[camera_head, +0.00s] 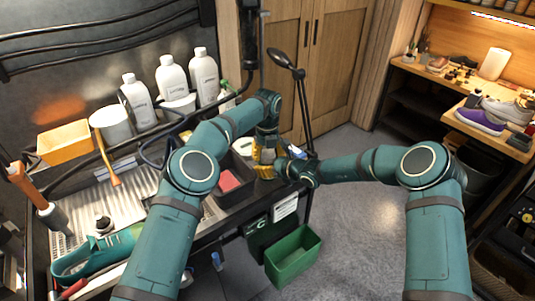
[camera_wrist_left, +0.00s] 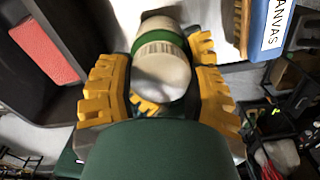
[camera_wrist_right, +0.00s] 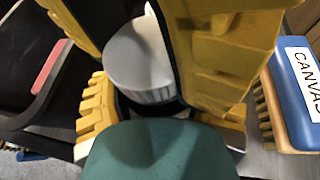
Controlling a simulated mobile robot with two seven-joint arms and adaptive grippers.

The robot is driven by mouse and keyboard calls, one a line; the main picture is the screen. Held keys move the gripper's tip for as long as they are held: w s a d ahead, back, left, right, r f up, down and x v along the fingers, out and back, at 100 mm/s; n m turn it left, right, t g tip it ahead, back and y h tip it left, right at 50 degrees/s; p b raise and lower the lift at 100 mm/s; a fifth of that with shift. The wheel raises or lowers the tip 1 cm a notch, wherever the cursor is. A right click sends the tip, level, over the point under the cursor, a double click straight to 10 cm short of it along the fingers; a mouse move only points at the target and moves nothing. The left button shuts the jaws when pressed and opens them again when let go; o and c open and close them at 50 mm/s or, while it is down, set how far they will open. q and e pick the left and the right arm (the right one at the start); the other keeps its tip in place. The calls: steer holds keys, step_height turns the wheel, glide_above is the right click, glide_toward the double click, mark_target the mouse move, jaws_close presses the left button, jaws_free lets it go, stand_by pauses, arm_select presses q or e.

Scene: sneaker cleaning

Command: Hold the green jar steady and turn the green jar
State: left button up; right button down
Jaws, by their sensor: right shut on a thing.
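The green jar (camera_wrist_left: 163,65), a pale cylinder with a green band, stands between the yellow fingers of my left gripper (camera_wrist_left: 160,85) in the left wrist view. Its pale round top (camera_wrist_right: 135,60) shows in the right wrist view. My right gripper (camera_wrist_right: 160,110) is shut on the jar, one yellow finger on each side. The left gripper's fingers loom large around the jar there; whether they press on it is unclear. In the head view the two grippers meet at the table's right end, with my left gripper (camera_head: 265,155) over the spot; the jar is mostly hidden there.
A blue brush labelled CANVAS (camera_wrist_left: 270,25) lies close beside the jar, also in the right wrist view (camera_wrist_right: 292,75). A dark tray with a red block (camera_head: 229,181) is on the other side. A lamp (camera_head: 281,58) rises behind; a green bin (camera_head: 292,260) stands below.

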arm_select(q)
steer(key=shift+n, duration=1.8)
steer(key=o, duration=1.2)
steer(key=shift+o, duration=0.2)
